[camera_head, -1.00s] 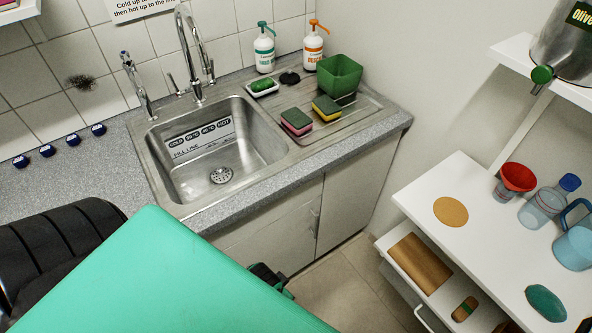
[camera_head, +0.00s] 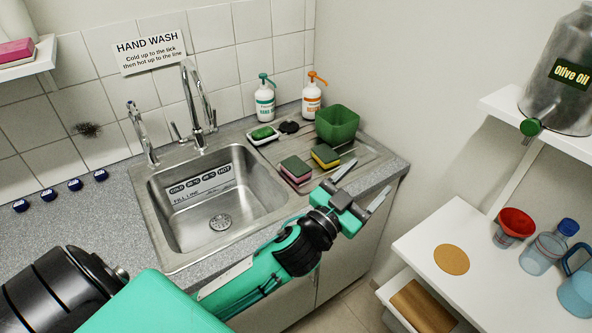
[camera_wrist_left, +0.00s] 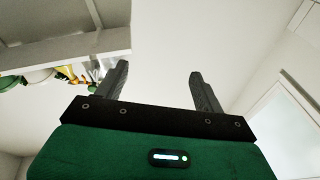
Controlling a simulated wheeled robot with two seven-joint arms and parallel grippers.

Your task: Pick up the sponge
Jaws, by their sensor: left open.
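Two sponges lie on the ribbed drainboard (camera_head: 372,158) right of the sink. One sponge (camera_head: 295,169) is pink with a dark green top; the other sponge (camera_head: 325,157) is yellow with a dark green top, just behind and right of it. My left gripper (camera_head: 362,184) is in front and to the right of both, by the counter's front edge. Its fingers are apart with nothing between them, and it does not appear to touch either sponge. The left wrist view shows the same open fingers (camera_wrist_left: 158,85) against a pale wall, without a sponge. My right gripper is not seen.
A green tub (camera_head: 337,125), two pump bottles (camera_head: 265,100) and a green soap on a white dish (camera_head: 264,134) stand behind the sponges. The steel sink (camera_head: 218,200) is to the left. A white side unit (camera_head: 430,228) is at right, below a shelf with an olive oil container (camera_head: 560,80).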

